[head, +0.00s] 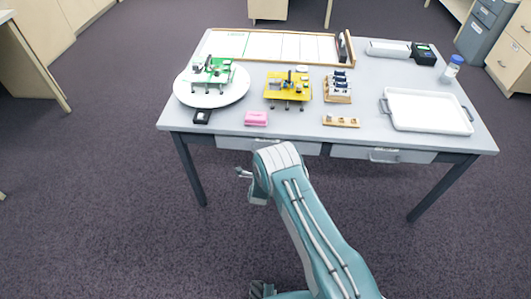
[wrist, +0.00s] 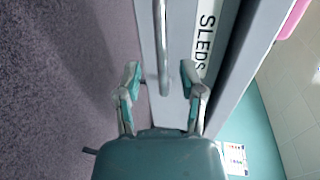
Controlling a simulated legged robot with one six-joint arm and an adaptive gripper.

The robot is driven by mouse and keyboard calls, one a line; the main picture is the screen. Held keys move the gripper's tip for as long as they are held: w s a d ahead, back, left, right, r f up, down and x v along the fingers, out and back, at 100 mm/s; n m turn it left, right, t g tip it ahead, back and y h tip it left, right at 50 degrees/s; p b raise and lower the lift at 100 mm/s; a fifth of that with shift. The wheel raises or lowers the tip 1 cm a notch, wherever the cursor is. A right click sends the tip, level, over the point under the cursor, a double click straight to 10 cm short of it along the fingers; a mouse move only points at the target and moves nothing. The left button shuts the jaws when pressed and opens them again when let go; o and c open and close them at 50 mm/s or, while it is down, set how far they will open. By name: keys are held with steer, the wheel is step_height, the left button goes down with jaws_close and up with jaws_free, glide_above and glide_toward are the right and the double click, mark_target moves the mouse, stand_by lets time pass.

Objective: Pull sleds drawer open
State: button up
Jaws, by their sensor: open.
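The sleds drawer shows in the wrist view as a pale front with a white label (wrist: 206,40) reading "SLEDS". Its metal bar handle (wrist: 161,40) runs down from the top of that view. In the head view, the left drawer front (head: 232,143) sits under the table edge and looks closed; my arm partly covers it. My gripper (wrist: 164,82) is open, with one finger on each side of the handle's near end. I cannot tell whether either finger touches the handle. In the head view my gripper (head: 243,173) is in front of the left drawer.
The grey table (head: 300,122) carries a white round plate (head: 222,99), a pink block (head: 256,118), a yellow board (head: 277,92) and a white tray (head: 428,112). A second drawer (head: 350,152) is at right. Table legs stand at both sides; the carpet in front is clear.

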steer(key=shift+x, duration=1.9)
jaws_close()
